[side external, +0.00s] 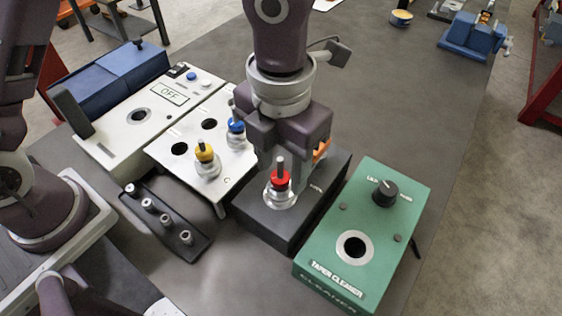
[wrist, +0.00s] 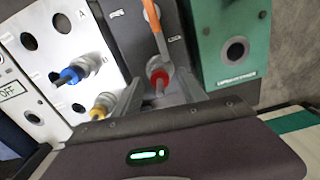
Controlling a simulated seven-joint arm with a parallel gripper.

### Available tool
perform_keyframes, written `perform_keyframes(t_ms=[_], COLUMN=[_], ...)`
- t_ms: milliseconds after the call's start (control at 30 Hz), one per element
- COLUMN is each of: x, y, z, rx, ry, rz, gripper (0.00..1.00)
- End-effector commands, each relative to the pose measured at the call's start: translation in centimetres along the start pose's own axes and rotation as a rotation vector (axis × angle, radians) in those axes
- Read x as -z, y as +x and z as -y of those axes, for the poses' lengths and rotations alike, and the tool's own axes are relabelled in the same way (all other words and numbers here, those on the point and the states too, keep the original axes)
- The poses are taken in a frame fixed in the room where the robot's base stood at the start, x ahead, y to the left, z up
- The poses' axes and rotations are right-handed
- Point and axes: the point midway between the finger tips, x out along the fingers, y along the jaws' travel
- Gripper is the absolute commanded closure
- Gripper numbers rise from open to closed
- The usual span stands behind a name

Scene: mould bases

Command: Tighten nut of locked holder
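The holder with the red ring (side external: 280,180) stands upright in the dark grey block (side external: 262,222), with a silver nut at its base and a dark pin on top. In the wrist view the red holder (wrist: 158,76) sits between my two fingers. My gripper (side external: 283,188) is lowered over the block, close to the holder. In the wrist view my gripper (wrist: 160,80) is open, with a finger on each side of the holder and apparent gaps. An orange-handled part (wrist: 152,22) reaches toward the holder; its other end shows behind my gripper (side external: 321,150). Whether it touches the holder is unclear.
The green taper cleaner box (side external: 382,225) stands close on the right. The white rack (side external: 165,150) at left holds a yellow holder (side external: 206,160) and a blue holder (side external: 236,132). A black strip with several studs (side external: 160,218) lies in front. Blue boxes (side external: 120,75) stand behind.

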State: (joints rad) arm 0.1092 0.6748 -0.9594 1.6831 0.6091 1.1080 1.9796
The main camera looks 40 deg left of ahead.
Motion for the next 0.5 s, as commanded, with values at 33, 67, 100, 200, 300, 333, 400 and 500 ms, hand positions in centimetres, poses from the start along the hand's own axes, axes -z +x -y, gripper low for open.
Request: perform_keyframes(t_ms=[33,67,100,200,300,333,400,500], x=[0.0,0.0,0.0,0.0,0.0,-0.1,-0.1,-0.1], y=[0.0,0.0,0.0,0.1,-0.5,-0.9,-2.4,-4.5], z=[0.0,0.0,0.0,0.0,0.0,0.0,0.0,0.0], rx=[-0.001,-0.001,-0.001,-0.001,0.0,0.001,0.001,0.002], ry=[0.0,0.0,0.0,-0.001,-0.001,-0.002,-0.003,-0.003], rz=[-0.001,-0.001,-0.001,-0.002,0.0,0.001,0.003,0.003], gripper=[0.51,0.51,0.51,0.51,0.51,0.51,0.51,0.51])
